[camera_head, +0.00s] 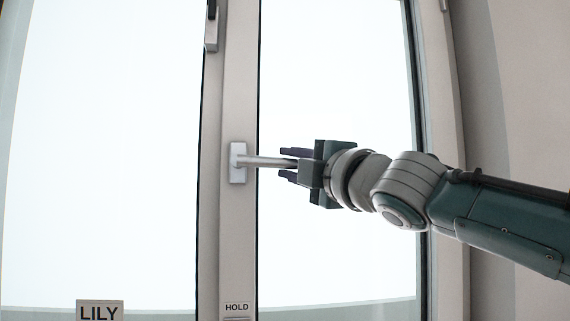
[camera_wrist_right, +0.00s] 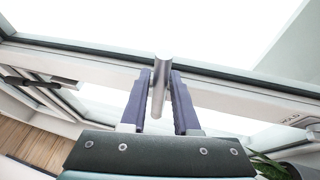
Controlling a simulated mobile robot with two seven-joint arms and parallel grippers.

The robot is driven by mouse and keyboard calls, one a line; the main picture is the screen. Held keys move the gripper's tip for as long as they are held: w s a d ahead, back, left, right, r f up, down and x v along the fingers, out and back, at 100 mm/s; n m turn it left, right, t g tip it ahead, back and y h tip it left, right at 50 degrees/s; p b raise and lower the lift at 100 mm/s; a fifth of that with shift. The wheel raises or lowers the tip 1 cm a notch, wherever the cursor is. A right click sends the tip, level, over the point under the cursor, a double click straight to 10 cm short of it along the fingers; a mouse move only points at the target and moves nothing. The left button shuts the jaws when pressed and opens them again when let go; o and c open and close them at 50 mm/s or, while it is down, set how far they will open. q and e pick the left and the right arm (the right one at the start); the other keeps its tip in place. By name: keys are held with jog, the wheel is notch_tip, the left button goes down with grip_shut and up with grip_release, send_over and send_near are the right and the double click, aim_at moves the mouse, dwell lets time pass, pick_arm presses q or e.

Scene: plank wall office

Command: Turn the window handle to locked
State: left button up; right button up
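The window handle (camera_head: 265,161) is a silver lever on a pale plate on the middle window post. It lies about level and points right in the head view. My right gripper (camera_head: 284,164) comes from the right, with one finger above and one below the lever's free end. In the right wrist view the lever (camera_wrist_right: 160,85) lies between the two dark fingers of the right gripper (camera_wrist_right: 161,78). Gaps show beside it, so the fingers look open around it; contact is unclear. My left gripper is not in view.
A "HOLD" label (camera_head: 237,307) is low on the post and a "LILY" sign (camera_head: 100,311) is at bottom left. A second fitting (camera_head: 211,28) is higher on the frame. Bright glass lies on both sides. Plant leaves (camera_wrist_right: 268,166) show at lower right in the wrist view.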

grip_shut()
dwell(1.0)
